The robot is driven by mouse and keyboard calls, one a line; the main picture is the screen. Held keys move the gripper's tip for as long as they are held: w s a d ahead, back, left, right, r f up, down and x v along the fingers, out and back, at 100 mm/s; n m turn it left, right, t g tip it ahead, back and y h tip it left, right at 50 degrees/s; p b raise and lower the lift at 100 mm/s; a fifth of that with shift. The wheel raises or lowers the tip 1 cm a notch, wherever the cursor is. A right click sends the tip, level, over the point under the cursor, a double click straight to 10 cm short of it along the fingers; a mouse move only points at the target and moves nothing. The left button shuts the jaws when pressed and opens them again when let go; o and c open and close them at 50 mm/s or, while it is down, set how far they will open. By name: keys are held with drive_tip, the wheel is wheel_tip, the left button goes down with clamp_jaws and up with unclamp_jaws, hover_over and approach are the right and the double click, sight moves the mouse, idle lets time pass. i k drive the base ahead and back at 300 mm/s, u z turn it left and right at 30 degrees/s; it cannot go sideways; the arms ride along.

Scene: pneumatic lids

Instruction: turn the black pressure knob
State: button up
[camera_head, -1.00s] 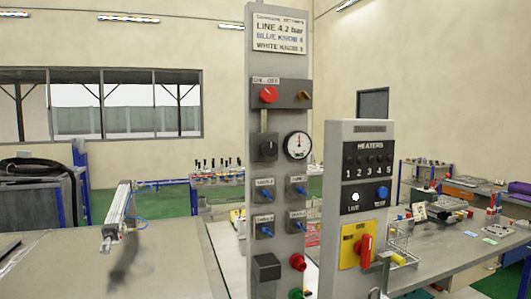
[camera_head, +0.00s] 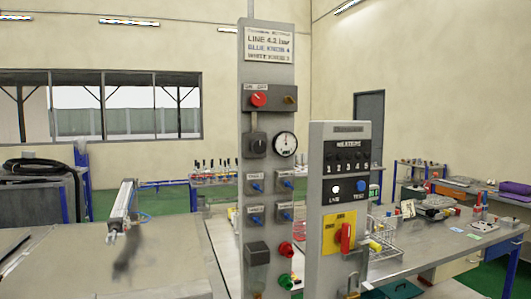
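The black pressure knob (camera_head: 257,145) sits on a dark square mount on the tall grey panel (camera_head: 247,100), just left of a round white gauge (camera_head: 285,144). A grey pipe runs down to it from the red rotary knob (camera_head: 258,99) above. The knob faces me and nothing covers it. Its exact pointer angle is too small to read. The gauge needle is too small to read surely. My gripper does not show in this view.
Blue knobs (camera_head: 257,188) sit below on the panel. A shorter heater panel (camera_head: 315,200) with a red handle (camera_head: 345,237) stands close at right. At left, a silver cylinder (camera_head: 122,207) rises over a grey bench (camera_head: 60,265). A cluttered table (camera_head: 455,245) extends right.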

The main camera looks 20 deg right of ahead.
sight(258, 146)
drive_tip(key=k, duration=0.65)
drive_tip(key=u, duration=0.65)
drive_tip(key=i, duration=1)
